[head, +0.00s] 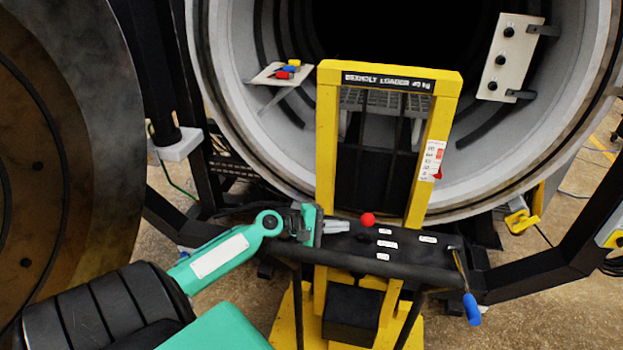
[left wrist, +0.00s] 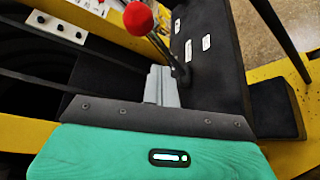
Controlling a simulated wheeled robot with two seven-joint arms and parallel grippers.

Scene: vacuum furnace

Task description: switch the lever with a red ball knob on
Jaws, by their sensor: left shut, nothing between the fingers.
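The red ball knob (head: 368,219) stands above the dark control panel of the yellow loader in the head view. In the left wrist view the red ball knob (left wrist: 138,18) tops a thin metal lever (left wrist: 161,46) that rises tilted from the black panel. My left gripper (head: 348,226) is shut and empty, its fingertips just left of the knob in the head view. In the left wrist view my left gripper (left wrist: 160,72) points toward the lever, close beside its shaft; I cannot tell whether they touch. The lever's shaft is mostly hidden in the head view. My right gripper is not in view.
The black panel (head: 420,258) carries several small white labels. A crank with a blue handle (head: 472,308) hangs at its right end. The yellow loader frame (head: 327,150) rises behind the panel, before the round furnace opening. The large furnace door (head: 100,120) stands at left.

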